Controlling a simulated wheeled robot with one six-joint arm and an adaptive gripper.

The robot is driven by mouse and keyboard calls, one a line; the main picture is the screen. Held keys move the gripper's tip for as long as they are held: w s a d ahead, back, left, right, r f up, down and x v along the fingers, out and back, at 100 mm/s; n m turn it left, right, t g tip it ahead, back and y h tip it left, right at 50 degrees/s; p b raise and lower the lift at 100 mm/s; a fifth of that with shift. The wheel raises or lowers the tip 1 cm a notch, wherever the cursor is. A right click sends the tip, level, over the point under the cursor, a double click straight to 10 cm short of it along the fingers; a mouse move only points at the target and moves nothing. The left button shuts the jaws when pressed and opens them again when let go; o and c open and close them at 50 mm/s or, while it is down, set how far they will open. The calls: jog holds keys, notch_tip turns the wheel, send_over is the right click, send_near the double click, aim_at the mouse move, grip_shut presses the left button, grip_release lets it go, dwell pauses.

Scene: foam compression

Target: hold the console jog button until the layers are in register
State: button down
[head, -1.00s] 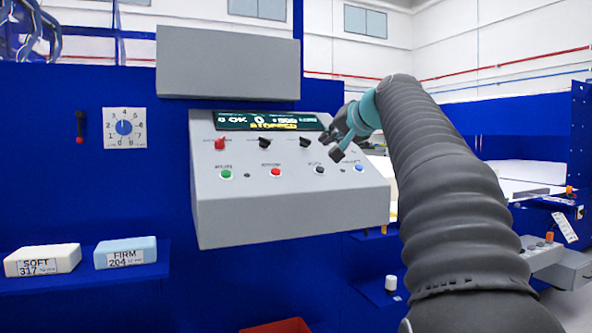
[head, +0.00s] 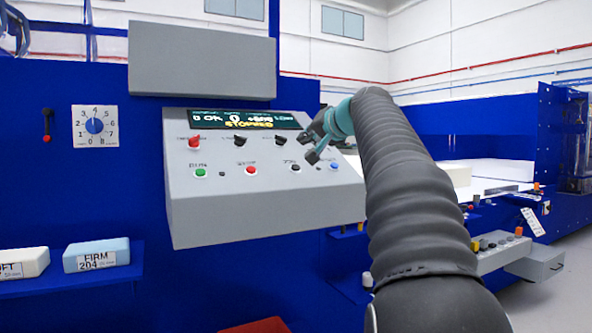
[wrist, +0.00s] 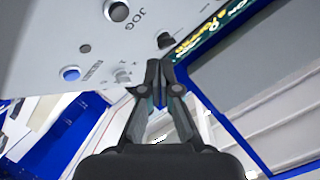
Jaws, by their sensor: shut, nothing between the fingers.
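The grey sloped console (head: 262,210) carries a row of green, red, black and blue buttons. The black one, the jog button (head: 295,168), also shows in the wrist view (wrist: 117,10) beside its JOG label. My gripper (head: 309,147) is at the console's right side, up and to the right of the jog button in the head view. In the wrist view its fingers (wrist: 160,70) are together and empty, apart from the jog button. The console display (head: 245,119) reads STOPPED in yellow. The layers cannot be made out.
The blue button (head: 334,167) sits right of the jog button, and a dark selector knob (head: 281,140) is above it. A dial (head: 95,126) is on the blue panel. A FIRM foam block (head: 97,255) lies on a shelf at left. A second control box (head: 505,248) stands at right.

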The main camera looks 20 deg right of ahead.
aim_at(296, 167)
jog(key=shift+w+f+b, duration=0.35)
jog(key=shift+w+f, duration=0.1)
jog(key=shift+f, duration=0.3)
jog(key=shift+w+f+b, duration=0.4)
jog(key=shift+w+f, duration=0.05)
jog(key=shift+f, duration=0.3)
jog(key=shift+w+f+b, duration=0.35)
jog(key=shift+w+f, duration=0.1)
jog(key=shift+f, duration=0.3)
jog(key=shift+w+f, duration=0.1)
jog(key=shift+f, duration=0.05)
jog(key=shift+w+f, duration=0.15)
jog(key=shift+f, duration=0.05)
